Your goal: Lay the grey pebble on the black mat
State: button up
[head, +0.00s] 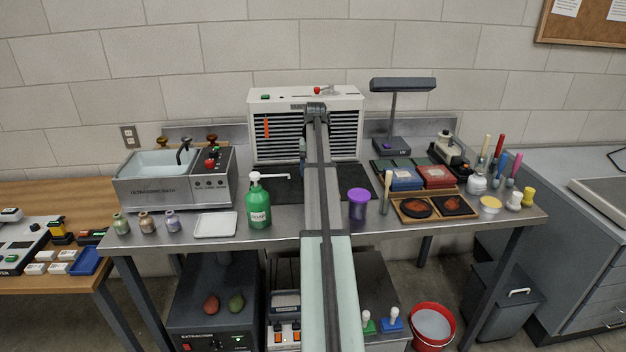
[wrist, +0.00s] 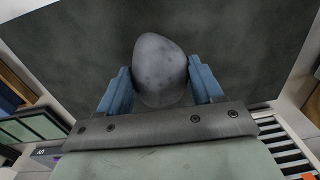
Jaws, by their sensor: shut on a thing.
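The grey pebble (wrist: 160,68) is between the two blue fingers of my gripper (wrist: 160,88) in the wrist view. My gripper is shut on it, one finger at each side. The black mat (wrist: 60,48) fills the background behind the pebble. I cannot tell whether the pebble touches the mat or is held above it. In the head view the black mat (head: 278,184) lies on the steel bench in front of the white slatted unit. My arm covers its middle and hides the gripper tips and the pebble there.
A green soap bottle (head: 258,203) stands left of the arm, with a white tray (head: 215,224) beside it. A purple-lidded jar (head: 358,204) stands right of the arm. The white slatted unit (head: 262,146) is behind the mat. A wooden tray (head: 411,217) with dark inserts lies further right.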

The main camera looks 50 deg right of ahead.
jog(key=shift+f, duration=1.9)
jog(key=shift+f, duration=0.1)
jog(key=o, duration=1.3)
jog(key=shift+o, duration=0.2)
notch_tip(320, 180, up, 12)
jog(key=shift+s+d+r, duration=0.1)
jog(key=shift+d+r, duration=0.05)
